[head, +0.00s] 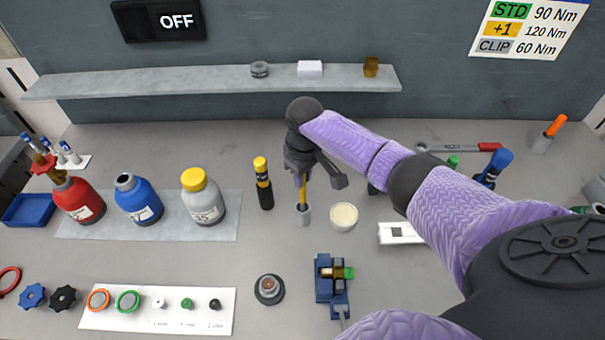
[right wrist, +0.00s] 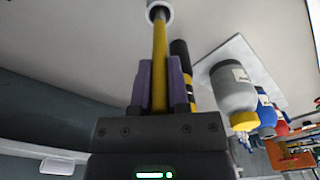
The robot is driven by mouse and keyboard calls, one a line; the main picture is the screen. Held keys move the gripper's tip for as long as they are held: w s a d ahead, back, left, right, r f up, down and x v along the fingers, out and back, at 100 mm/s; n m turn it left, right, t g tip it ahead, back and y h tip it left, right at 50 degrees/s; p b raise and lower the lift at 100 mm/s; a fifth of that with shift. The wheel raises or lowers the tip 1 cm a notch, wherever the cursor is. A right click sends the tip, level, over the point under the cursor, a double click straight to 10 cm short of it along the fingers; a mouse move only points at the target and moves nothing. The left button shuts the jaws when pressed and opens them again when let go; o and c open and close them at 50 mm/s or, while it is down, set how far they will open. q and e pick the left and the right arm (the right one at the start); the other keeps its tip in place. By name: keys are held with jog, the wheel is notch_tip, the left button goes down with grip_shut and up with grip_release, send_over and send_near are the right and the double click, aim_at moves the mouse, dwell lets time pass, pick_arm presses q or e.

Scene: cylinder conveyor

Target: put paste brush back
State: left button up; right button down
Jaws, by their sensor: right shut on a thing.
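The paste brush has a yellow handle (head: 302,191) and stands about upright in the head view. My right gripper (head: 302,176) is shut on this handle. In the right wrist view the handle (right wrist: 159,50) runs between the purple fingers of my right gripper (right wrist: 159,80). The brush's lower end goes into a small grey cup-like holder (head: 303,217), whose rim also shows in the right wrist view (right wrist: 158,9). The bristles are hidden. A round pot with a cream top (head: 344,214) stands just right of the holder. My left gripper is not in view.
A black and yellow tool (head: 263,184) stands close left of the brush. Grey (head: 202,201), blue (head: 137,200) and red (head: 78,203) bottles stand farther left. A blue fixture (head: 325,289) and a round dark part (head: 269,289) lie in front. A shelf (head: 180,82) runs behind.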

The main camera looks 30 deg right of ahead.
aim_at(302, 202)
jog(key=shift+f+b, duration=1.5)
jog(key=shift+f, duration=0.9)
jog(key=c, duration=0.5)
grip_release()
jog(key=shift+c, duration=0.2)
notch_tip(302, 202, up, 6)
jog(key=p, duration=0.6)
jog(key=shift+p, duration=0.4)
